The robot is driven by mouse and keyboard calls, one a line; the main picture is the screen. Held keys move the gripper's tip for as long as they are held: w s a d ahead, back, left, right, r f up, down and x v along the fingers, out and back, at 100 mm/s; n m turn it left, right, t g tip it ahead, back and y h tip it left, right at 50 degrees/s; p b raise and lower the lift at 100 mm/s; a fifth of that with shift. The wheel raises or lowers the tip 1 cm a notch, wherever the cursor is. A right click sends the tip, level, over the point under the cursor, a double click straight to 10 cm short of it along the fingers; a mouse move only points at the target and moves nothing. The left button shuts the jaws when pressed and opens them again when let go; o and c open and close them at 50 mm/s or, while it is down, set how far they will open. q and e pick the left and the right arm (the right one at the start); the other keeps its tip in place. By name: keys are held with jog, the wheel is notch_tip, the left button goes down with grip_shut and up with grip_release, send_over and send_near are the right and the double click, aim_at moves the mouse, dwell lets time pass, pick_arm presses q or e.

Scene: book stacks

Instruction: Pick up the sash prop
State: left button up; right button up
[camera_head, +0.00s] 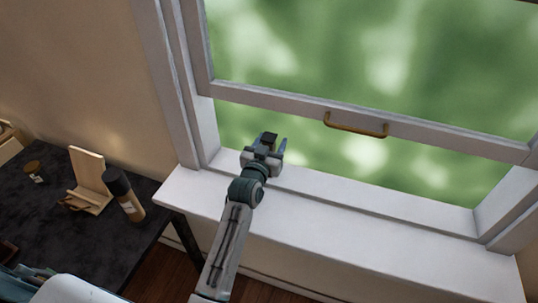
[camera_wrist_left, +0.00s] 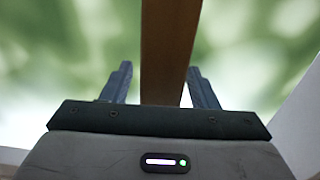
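My left gripper (camera_head: 272,146) is at the open lower part of the window, just above the sill. Its fingers stand apart in the left wrist view (camera_wrist_left: 160,85). A brown wooden bar, which looks like the sash prop (camera_wrist_left: 168,45), runs upright between them. A gap shows between the bar and the left finger; the right finger is close to the bar, and I cannot tell whether it touches. I cannot make out the prop in the head view. My right gripper is not in view.
The raised white sash (camera_head: 440,133) with a brass handle (camera_head: 355,127) is above the gripper. The white sill (camera_head: 370,235) is clear to the right. A dark table (camera_head: 90,240) at the left holds a wooden stand (camera_head: 88,175) and a dark-capped bottle (camera_head: 124,195).

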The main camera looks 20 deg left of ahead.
pick_arm(q)
jog(key=c, duration=1)
jog(key=shift+c, duration=0.2)
jog(key=shift+r, duration=0.15)
